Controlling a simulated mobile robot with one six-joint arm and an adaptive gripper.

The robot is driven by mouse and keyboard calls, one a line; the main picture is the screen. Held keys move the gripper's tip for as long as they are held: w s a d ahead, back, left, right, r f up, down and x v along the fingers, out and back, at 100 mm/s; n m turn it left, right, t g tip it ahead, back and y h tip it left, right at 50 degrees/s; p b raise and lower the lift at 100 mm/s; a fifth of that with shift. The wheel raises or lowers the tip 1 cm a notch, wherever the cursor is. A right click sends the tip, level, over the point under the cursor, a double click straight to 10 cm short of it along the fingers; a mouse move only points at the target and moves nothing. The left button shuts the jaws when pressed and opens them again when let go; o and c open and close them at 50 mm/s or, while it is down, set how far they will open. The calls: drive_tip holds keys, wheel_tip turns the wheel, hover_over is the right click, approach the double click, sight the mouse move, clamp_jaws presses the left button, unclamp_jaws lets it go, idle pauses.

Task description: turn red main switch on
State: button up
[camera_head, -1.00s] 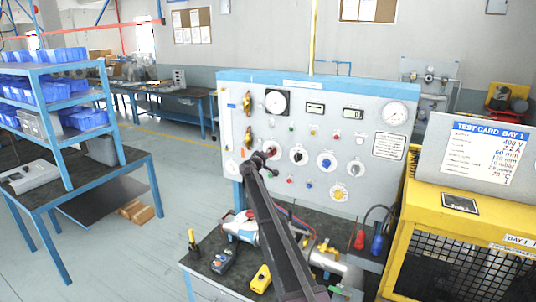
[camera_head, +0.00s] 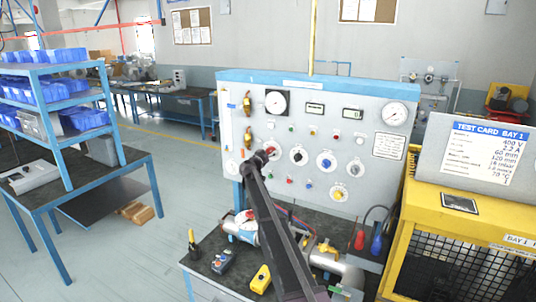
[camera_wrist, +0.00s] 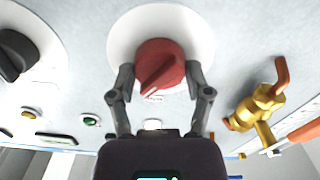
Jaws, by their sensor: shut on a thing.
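The red main switch (camera_wrist: 160,62) is a round red knob on a white round plate (camera_wrist: 122,35) on the test panel. Its raised grip slants toward the lower left in the wrist view. My gripper (camera_wrist: 159,73) has one finger on each side of the knob and is shut on it. In the head view, the red switch (camera_head: 271,151) shows only partly at the left of the panel, behind the end of my dark arm. My gripper (camera_head: 265,156) is small and mostly hidden there.
A black knob (camera_wrist: 16,54) and a brass valve with an orange handle (camera_wrist: 262,101) flank the switch in the wrist view. Tools and pipe fittings lie on the bench below the panel (camera_head: 370,180).

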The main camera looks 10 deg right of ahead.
drive_tip(key=shift+w+m, duration=0.1)
drive_tip(key=shift+m, duration=1)
drive_tip(key=o, duration=1.2)
drive_tip(key=shift+w+f, duration=0.1)
drive_tip(key=v, duration=1.2)
drive_tip(key=shift+d, duration=0.1)
